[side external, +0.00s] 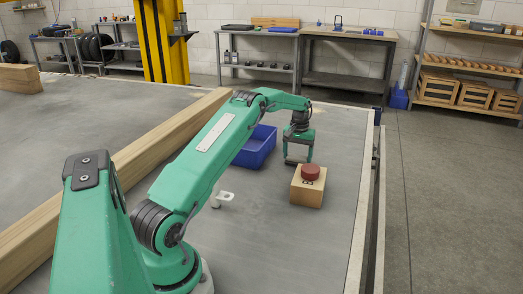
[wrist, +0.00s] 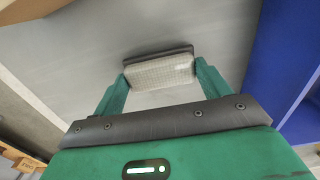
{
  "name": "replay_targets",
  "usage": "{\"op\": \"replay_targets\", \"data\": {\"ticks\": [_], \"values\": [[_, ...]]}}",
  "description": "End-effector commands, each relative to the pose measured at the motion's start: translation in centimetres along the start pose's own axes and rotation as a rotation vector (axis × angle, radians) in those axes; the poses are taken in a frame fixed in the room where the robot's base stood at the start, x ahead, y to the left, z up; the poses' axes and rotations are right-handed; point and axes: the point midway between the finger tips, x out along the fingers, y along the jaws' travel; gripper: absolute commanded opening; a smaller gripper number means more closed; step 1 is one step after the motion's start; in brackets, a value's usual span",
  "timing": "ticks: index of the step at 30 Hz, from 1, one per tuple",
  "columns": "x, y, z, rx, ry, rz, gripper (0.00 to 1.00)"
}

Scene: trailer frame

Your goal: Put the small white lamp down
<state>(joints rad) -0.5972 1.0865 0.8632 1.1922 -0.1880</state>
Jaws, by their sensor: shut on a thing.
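The small white lamp (wrist: 162,70) has a pale, textured face and a dark backing. In the wrist view it sits between the two green fingers of my gripper (wrist: 160,82), which is shut on it. In the side view my gripper (side external: 297,158) points down over the grey deck (side external: 270,225), just behind the wooden block and right of the blue bin. The lamp is mostly hidden there; a dark edge shows low between the fingers. I cannot tell whether it touches the deck.
A wooden block (side external: 307,194) with a round red piece (side external: 310,172) on top stands close in front of my gripper. A blue bin (side external: 262,152) is to the left. A white bracket-like piece (side external: 223,198) lies nearer my base. A long timber beam (side external: 130,152) crosses the deck.

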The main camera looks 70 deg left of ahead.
Motion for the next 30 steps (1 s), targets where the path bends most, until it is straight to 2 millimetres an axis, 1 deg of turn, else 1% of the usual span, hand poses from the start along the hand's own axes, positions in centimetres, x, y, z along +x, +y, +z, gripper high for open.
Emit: {"op": "replay_targets", "data": {"ticks": [3,11,16,17,19,20,30], "values": [[0.67,0.00,0.02,0.000,0.000,0.000,0.53],[0.68,0.01,0.01,0.000,0.000,0.000,0.53],[1.02,0.01,0.02,0.000,0.000,0.000,0.53],[0.99,0.01,0.01,0.000,0.000,0.000,0.81],[0.98,0.01,0.01,0.000,0.000,0.000,0.95],[0.98,0.01,0.01,0.000,0.000,0.000,0.97],[0.84,0.01,0.00,0.000,0.001,0.000,0.97]]}}
